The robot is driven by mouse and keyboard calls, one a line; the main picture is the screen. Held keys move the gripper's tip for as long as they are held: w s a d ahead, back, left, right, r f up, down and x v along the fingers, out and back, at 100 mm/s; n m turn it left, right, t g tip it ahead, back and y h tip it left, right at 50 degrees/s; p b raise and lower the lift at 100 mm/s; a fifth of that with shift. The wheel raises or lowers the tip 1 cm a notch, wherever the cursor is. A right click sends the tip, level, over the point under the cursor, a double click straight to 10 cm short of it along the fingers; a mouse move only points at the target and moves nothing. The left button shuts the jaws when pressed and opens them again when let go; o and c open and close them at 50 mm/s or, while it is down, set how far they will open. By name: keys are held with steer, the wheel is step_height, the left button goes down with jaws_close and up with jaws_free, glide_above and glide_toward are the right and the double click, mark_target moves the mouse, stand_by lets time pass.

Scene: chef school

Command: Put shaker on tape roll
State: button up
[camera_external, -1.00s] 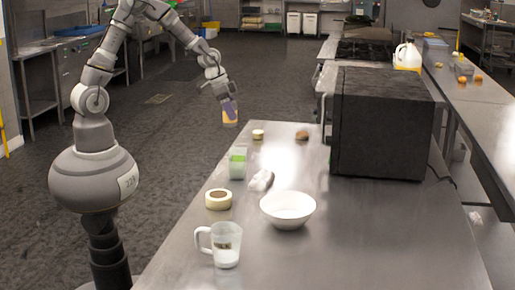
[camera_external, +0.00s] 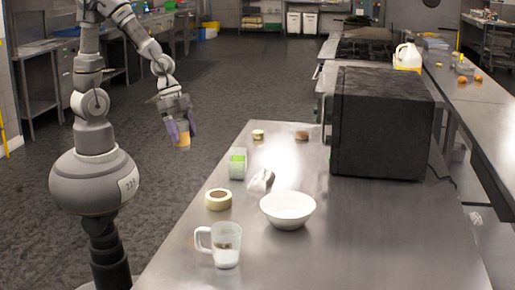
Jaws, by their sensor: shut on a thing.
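My gripper (camera_external: 180,130) is shut on a small orange-yellow shaker (camera_external: 183,140), held in the air left of the table, over the floor. The purple fingers stand on either side of it and cover part of it. The tape roll (camera_external: 218,199), cream with a brown core, lies flat near the table's left edge. The gripper is up and to the left of the tape roll in the picture, well apart from it. Nothing is seen on top of the tape roll.
Near the tape roll are a green-and-clear container (camera_external: 237,163), a crumpled whitish item (camera_external: 260,181), a white bowl (camera_external: 288,209) and a clear jug (camera_external: 225,244). A small cream round item (camera_external: 258,134) and a brown item (camera_external: 302,135) lie farther back. A black microwave (camera_external: 380,125) stands right.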

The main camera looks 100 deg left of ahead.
steer(key=shift+m, duration=0.5)
steer(key=s+d+f, duration=0.2)
steer(key=s+d, duration=0.1)
steer(key=f, duration=0.3)
steer(key=shift+w+a, duration=0.15)
steer(key=shift+w, duration=0.05)
steer(key=shift+f, duration=0.5)
steer(key=b, duration=0.3)
glide_above(220, 195)
steer(key=shift+f, duration=0.9)
steer(key=shift+f+b, duration=0.65)
steer(key=shift+f, duration=1.05)
steer(key=shift+f, duration=0.2)
steer(key=o, duration=1.2)
